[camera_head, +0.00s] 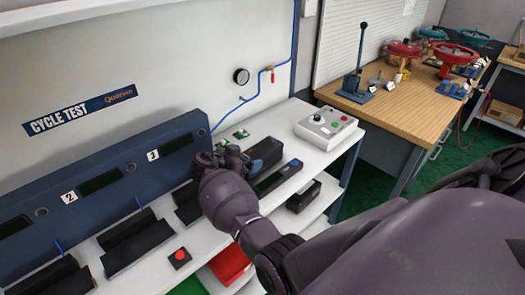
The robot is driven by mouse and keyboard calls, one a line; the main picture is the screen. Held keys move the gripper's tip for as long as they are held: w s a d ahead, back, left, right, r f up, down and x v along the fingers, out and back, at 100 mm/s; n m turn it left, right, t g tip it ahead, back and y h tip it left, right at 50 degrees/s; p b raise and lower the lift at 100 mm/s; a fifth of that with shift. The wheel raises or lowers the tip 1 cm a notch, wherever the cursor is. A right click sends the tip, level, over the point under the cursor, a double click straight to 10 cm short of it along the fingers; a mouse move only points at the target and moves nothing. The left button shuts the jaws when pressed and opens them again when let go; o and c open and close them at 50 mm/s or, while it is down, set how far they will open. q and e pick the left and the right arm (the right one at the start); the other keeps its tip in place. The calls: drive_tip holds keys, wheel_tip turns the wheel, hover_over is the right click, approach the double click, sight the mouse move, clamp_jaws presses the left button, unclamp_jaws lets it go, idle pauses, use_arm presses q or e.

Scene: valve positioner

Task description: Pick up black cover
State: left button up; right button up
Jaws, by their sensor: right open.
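A dark, rounded block (264,151) lies on the white bench just right of my right gripper; it may be the black cover, but I cannot tell for sure. A long black piece (277,178) lies in front of it. My right gripper (221,158) is over the bench by station 3, open, with its fingers small and partly hidden behind my own wrist. I cannot tell whether it touches anything. My left gripper is not in view.
The blue CYCLE TEST panel (110,182) stands along the left back of the bench. Black cradles (137,240) and a red button (180,257) are in front of it. A control box (325,128) sits at the bench's right end. Small green boards (240,134) lie behind the gripper.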

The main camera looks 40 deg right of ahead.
drive_tip(key=shift+a, duration=0.15)
drive_tip(key=shift+c, duration=0.8)
drive_tip(key=c, duration=0.9)
drive_tip(key=shift+r, duration=0.15)
